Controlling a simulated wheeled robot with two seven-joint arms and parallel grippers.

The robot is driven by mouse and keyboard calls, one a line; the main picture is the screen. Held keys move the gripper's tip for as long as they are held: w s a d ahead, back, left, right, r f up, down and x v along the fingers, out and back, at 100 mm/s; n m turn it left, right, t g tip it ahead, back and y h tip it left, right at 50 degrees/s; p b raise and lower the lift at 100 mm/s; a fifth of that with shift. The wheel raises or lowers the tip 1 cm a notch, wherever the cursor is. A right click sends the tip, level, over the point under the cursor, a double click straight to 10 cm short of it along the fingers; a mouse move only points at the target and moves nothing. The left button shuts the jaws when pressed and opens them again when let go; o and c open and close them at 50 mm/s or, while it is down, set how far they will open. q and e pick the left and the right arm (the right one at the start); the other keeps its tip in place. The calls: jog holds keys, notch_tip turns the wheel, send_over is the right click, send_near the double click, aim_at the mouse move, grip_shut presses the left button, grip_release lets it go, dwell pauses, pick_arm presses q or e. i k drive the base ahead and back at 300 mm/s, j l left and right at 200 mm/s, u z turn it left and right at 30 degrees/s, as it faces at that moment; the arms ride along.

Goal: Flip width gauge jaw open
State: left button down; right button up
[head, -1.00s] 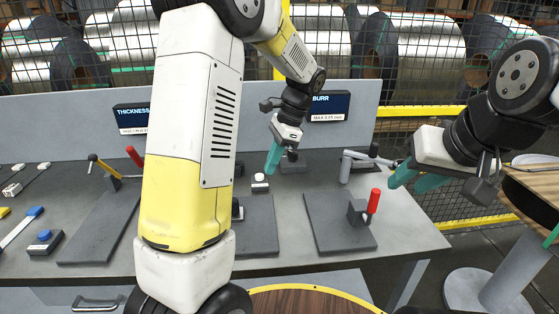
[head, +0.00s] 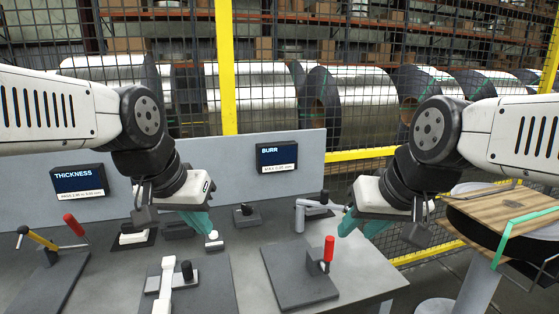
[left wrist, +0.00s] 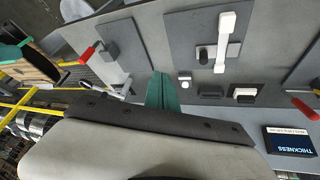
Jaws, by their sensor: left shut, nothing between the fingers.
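What looks like the width gauge is a dark plate (head: 215,292) at the front middle, with a white bar (head: 167,288) and a black-knobbed block (head: 187,271). It also shows in the left wrist view, with the white bar (left wrist: 226,38) beside the black knob (left wrist: 204,54). I cannot tell whether its jaw is open. My left gripper (head: 208,229) is shut and empty behind the plate. Its teal fingertips (left wrist: 162,78) are close to a small white button (head: 214,241); contact is unclear. My right gripper (head: 358,226) is open and empty, at the bench's right.
A plate with a red-handled clamp (head: 328,250) lies to the right. A grey post with an arm (head: 300,216) stands behind it. A yellow and red-handled gauge (head: 42,240) is at the left. THICKNESS (head: 79,181) and BURR (head: 277,157) displays stand along the back panel.

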aim_at(187, 278)
jog(key=u, duration=1)
